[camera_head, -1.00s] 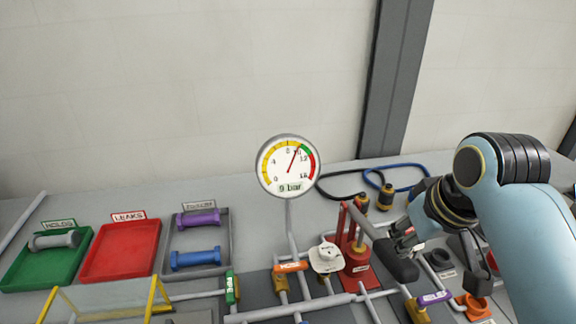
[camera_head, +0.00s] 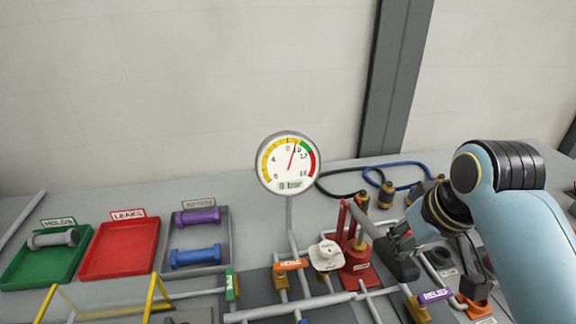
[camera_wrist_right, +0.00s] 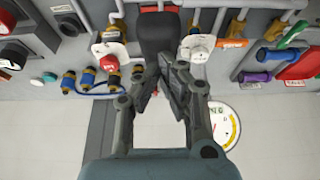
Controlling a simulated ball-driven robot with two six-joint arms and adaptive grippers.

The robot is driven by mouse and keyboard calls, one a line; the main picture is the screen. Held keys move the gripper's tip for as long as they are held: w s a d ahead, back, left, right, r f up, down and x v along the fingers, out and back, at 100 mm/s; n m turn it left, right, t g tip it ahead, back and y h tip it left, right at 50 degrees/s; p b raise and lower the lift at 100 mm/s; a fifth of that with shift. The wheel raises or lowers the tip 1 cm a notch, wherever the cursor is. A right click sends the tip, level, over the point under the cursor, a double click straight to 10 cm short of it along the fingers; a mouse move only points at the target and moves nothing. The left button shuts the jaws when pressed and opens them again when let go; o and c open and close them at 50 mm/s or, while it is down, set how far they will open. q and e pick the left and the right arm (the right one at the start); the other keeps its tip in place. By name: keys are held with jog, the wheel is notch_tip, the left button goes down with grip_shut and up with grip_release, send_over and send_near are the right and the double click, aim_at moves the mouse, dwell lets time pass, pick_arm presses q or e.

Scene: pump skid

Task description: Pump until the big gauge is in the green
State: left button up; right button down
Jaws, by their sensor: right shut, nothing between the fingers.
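The big round gauge (camera_head: 288,163) stands upright on a pipe. Its needle points up and slightly right, in the yellow just short of the green band; the bar readout below is too blurred to be sure of. The red pump (camera_head: 355,255) has a lever ending in a dark grip (camera_head: 398,265). My right gripper (camera_head: 403,243) is shut with nothing between its fingers, at the top of the grip. The dark grip (camera_wrist_right: 160,35) also shows in the right wrist view, just beyond the fingertips (camera_wrist_right: 166,75). My left gripper is out of view.
Orange HOSE (camera_head: 290,265), green (camera_head: 231,285) and purple RELIEF (camera_head: 435,296) valve handles sit on the pipes near the pump. A white knob (camera_head: 326,256) is beside it. Green (camera_head: 75,268), red (camera_head: 118,250) and grey (camera_head: 222,240) trays lie left.

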jog(key=shift+s+f+b, duration=0.1)
jog(key=shift+f+b, duration=0.95)
jog(key=shift+f, duration=2)
notch_tip(320, 180, up, 3)
jog(key=p, duration=0.3)
jog(key=shift+r+p, duration=0.15)
jog(key=shift+p, duration=0.15)
jog(key=shift+r, duration=0.35)
jog(key=shift+r+b, duration=0.35)
jog(key=shift+r, duration=1.5)
